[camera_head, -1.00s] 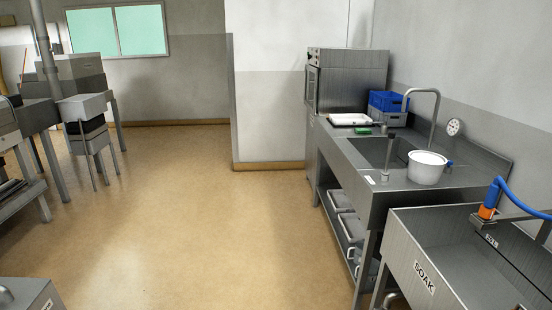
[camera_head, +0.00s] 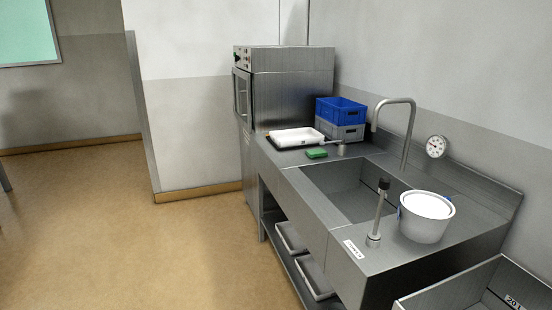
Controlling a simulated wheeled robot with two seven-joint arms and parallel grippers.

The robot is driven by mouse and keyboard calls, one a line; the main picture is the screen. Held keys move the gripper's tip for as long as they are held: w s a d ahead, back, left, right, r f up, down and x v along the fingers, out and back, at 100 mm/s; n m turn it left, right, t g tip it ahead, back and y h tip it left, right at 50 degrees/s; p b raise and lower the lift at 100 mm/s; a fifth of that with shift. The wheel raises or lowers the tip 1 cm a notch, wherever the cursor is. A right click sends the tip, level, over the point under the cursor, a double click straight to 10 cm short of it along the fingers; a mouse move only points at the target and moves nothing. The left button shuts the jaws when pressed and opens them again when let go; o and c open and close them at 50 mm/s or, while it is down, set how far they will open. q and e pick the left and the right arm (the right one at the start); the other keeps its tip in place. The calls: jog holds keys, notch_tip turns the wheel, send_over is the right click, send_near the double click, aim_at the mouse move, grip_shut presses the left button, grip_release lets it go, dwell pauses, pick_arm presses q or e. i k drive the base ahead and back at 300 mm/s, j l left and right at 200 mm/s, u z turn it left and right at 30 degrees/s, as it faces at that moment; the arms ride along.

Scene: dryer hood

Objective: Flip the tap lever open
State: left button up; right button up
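A steel sink counter (camera_head: 300,190) stands at the right with a sunken basin (camera_head: 345,190). A tall curved tap spout (camera_head: 408,135) rises behind the basin and bends over toward it. A slim metal lever (camera_head: 379,212) with a black knob stands nearly upright, slightly tilted, on a round base at the counter's near front edge, by a small white label. I take it for the tap lever, but its link to the spout is not visible. Neither of my grippers is in view.
A white bucket (camera_head: 425,218) stands close right of the lever. A white tray (camera_head: 297,137), a green sponge (camera_head: 316,153) and blue and grey crates (camera_head: 341,112) sit at the counter's far end. A second sink (camera_head: 470,287) borders the near right. The floor (camera_head: 130,235) at left is clear.

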aim_at(322, 143)
jog(key=i+z, duration=0.4)
jog(key=i, duration=0.45)
jog(key=i+j, duration=0.15)
jog(key=j, duration=0.25)
jog(key=i+j, duration=0.2)
jog(key=j, duration=0.2)
jog(key=i+j, duration=0.15)
jog(key=j, duration=0.25)
jog(key=i+j, duration=0.2)
jog(key=j, duration=0.2)
jog(key=i+j, duration=0.15)
jog(key=j, duration=0.25)
jog(key=i+j, duration=0.15)
jog(key=j, duration=0.25)
jog(key=i+j, duration=0.2)
jog(key=j, duration=0.2)
jog(key=z, duration=1.85)
